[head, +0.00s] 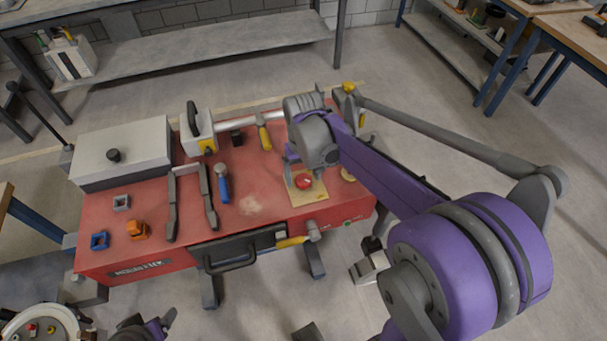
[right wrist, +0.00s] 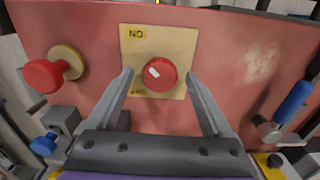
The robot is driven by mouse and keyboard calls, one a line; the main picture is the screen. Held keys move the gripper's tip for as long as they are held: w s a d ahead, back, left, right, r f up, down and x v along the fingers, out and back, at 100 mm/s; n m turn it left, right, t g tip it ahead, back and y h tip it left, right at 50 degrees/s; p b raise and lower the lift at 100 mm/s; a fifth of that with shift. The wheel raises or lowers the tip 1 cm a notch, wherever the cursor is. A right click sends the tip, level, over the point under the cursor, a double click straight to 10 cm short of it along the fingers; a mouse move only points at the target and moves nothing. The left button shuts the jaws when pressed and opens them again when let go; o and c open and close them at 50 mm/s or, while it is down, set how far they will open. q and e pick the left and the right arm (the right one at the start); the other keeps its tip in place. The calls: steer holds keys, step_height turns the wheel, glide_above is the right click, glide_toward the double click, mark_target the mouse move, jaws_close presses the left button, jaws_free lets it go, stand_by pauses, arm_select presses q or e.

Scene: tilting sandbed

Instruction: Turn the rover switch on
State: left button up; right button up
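The rover switch is a round red knob (head: 304,182) with a white mark, on a cream plate (head: 317,195) at the right of the red bench top. In the right wrist view the knob (right wrist: 160,73) sits in the middle of its plate (right wrist: 134,52), which bears a yellow label at its upper left. My right gripper (head: 303,168) is over the plate. In the right wrist view its open fingers (right wrist: 160,75) stand on either side of the knob, with gaps visible. What seems to be my left gripper (head: 152,326) is at the bottom edge, partly cut off.
On the red bench (head: 255,205) are a grey box (head: 125,150), a blue-handled tool (head: 223,184), a yellow-handled tool (head: 264,138) and an orange block (head: 137,230). Another red knob (right wrist: 42,76) is beside the plate in the right wrist view.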

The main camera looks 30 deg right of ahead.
mark_target(304, 180)
step_height(304, 180, up, 11)
steer(key=shift+p, duration=0.4)
steer(key=shift+s+f, duration=0.1)
stand_by(0.5)
steer(key=s+a+f+n+t, duration=0.1)
steer(key=s+a+f+t, duration=0.1)
steer(key=s+a+f, duration=0.2)
steer(key=s+a+f+n+t, duration=0.2)
steer(key=s+a+f+t, duration=0.1)
steer(key=s, duration=0.6)
step_height(304, 180, down, 2)
steer(key=shift+s+a+f+p, duration=0.15)
steer(key=shift+s+a+p, duration=0.3)
steer(key=shift+a, duration=0.4)
steer(key=shift+w, duration=0.1)
